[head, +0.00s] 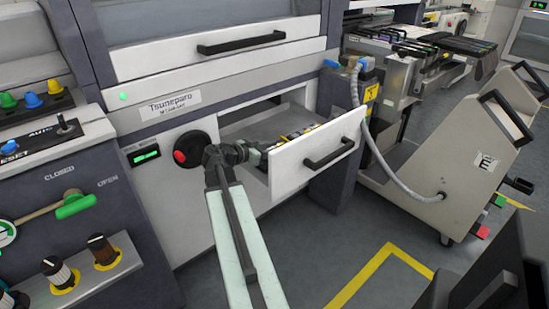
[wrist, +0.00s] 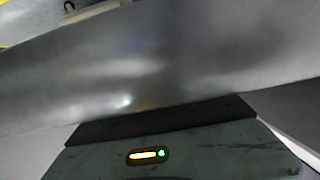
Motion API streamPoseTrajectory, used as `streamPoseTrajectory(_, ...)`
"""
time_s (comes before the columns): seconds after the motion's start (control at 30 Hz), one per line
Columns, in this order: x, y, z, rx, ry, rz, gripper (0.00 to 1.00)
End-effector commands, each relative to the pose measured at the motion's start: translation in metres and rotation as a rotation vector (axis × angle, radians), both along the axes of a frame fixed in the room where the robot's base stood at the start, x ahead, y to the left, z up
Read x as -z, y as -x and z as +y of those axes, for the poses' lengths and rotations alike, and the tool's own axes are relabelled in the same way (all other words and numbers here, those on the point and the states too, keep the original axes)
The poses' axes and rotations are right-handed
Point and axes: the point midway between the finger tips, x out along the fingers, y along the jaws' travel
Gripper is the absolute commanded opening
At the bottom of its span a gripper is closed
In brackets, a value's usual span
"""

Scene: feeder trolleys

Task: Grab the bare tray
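An open drawer (head: 305,168) with a white front and black handle sticks out of the machine. Dark items with yellow parts (head: 291,137) lie in it, partly hidden by the drawer front. I cannot make out for certain which piece is the bare tray. My gripper (head: 250,153) is at the drawer's left side, just behind its front; its fingertips are hidden. In the wrist view, a smooth grey metal surface (wrist: 150,75) fills most of the picture, very close beyond my gripper's dark body. I cannot tell whether the fingers touch or hold anything.
A red knob (head: 192,149) is on the machine face left of the drawer. A grey hose (head: 372,140) hangs at the right. A beige trolley (head: 445,160) stands farther right. Yellow-marked floor (head: 385,265) in front is clear.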

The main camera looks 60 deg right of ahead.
Motion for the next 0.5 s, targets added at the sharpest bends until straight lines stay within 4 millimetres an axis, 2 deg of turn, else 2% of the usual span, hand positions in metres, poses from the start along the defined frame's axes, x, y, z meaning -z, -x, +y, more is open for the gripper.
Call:
streamPoseTrajectory(0.07, 0.005, 0.0024, -0.0094, 0.001, 0.0, 0.0, 0.37)
streamPoseTrajectory(0.27, 0.0035, 0.0033, -0.0101, 0.0, 0.0, 0.0, 0.37)
streamPoseTrajectory(0.4, 0.0034, 0.0035, -0.0101, 0.0, 0.0, 0.0, 0.0)
streamPoseTrajectory(0.5, 0.0034, 0.0037, -0.0101, 0.001, 0.0, 0.0, 0.0)
